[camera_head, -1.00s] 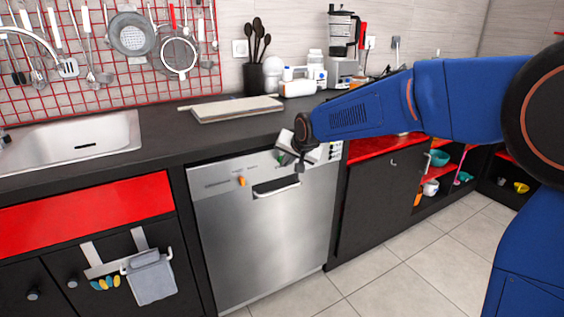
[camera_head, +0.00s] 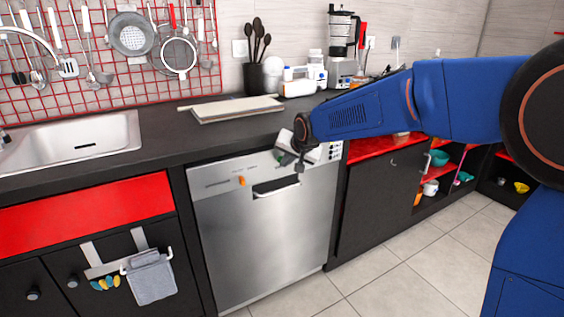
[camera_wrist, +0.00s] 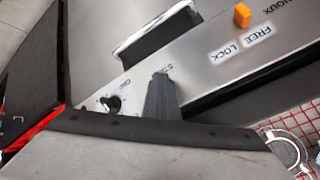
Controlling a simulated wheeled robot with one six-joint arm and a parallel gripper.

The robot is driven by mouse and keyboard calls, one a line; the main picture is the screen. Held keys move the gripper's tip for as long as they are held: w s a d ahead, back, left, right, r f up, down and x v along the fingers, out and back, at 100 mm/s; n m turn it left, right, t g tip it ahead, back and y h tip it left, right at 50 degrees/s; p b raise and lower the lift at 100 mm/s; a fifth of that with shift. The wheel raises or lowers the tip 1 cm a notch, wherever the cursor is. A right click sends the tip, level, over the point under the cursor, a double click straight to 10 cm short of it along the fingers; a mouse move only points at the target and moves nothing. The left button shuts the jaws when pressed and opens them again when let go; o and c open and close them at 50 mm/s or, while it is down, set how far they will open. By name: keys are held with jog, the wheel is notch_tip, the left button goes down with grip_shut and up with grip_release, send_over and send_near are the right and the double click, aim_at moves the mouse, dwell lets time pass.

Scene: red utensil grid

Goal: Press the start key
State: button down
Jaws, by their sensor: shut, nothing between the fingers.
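The dishwasher (camera_head: 262,235) has a steel front with a control panel along its top, which also shows in the wrist view (camera_wrist: 215,75). My gripper (camera_head: 299,166) is at the right part of this panel; in the wrist view its fingers (camera_wrist: 161,82) are shut and empty, pointing at the panel. A partly covered label starting with "STA" is just beyond the fingertips. A sliver of green, likely the start key (camera_wrist: 173,82), shows beside the fingers; the rest is hidden. I cannot tell whether the tip touches it.
An orange latch (camera_wrist: 242,15) sits by the FREE and LOCK labels. A black knob (camera_wrist: 112,104) is on the other side of the fingers. The recessed handle (camera_head: 276,187) is below the panel. A board (camera_head: 235,109) lies on the dark counter (camera_head: 170,130) above.

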jog(key=shift+s, duration=0.1)
dwell(0.4)
jog(key=shift+s+d, duration=0.5)
jog(key=shift+s, duration=0.15)
jog(key=shift+s+d, duration=0.7)
jog(key=shift+s, duration=0.35)
jog(key=shift+s+d, duration=0.7)
jog(key=shift+s, duration=0.3)
jog(key=s+d+r+g+h, duration=0.1)
jog(key=s+d+r+h, duration=0.1)
jog(key=s+d, duration=1.6)
jog(key=s+d+f+n+g+h, duration=0.1)
jog(key=s+d+f, duration=0.2)
jog(key=s+d, duration=0.3)
jog(key=s+d+f+g+h, duration=0.1)
jog(key=s+d+f, duration=0.2)
jog(key=s+d, duration=0.4)
jog(key=s, duration=0.7)
jog(key=shift+d+f+n, duration=0.2)
jog(key=shift+f+n, duration=0.15)
jog(key=shift+n, duration=0.05)
